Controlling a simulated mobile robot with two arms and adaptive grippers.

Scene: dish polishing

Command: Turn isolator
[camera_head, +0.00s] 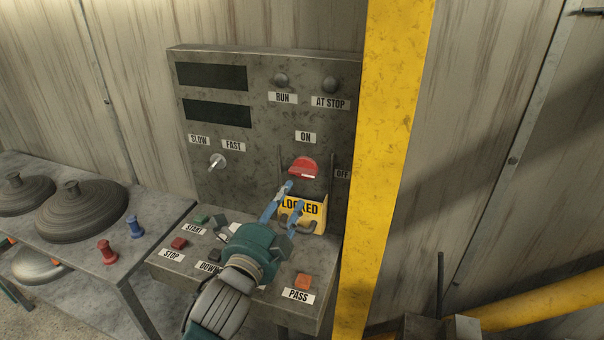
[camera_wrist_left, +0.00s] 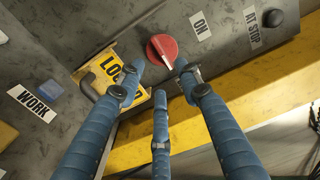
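The isolator is a red rotary knob (camera_head: 303,167) on the upright grey panel, with an ON label above it and an OFF label to its right. The knob also shows in the left wrist view (camera_wrist_left: 163,47), with a white mark on it. My left gripper (camera_head: 294,197) is just in front of and below the knob, its blue fingers spread and pointing at it. In the left wrist view the open fingers (camera_wrist_left: 160,79) stand around the near side of the knob, with nothing between them. Whether any fingertip touches it I cannot tell. My right gripper is not in view.
A yellow LOCKED plate (camera_head: 316,213) with a grey hook-like part sits below the knob, partly behind my left fingers. A yellow post (camera_head: 385,140) stands close to the right. A lower console carries several buttons. A table with dark domed discs (camera_head: 82,212) is at left.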

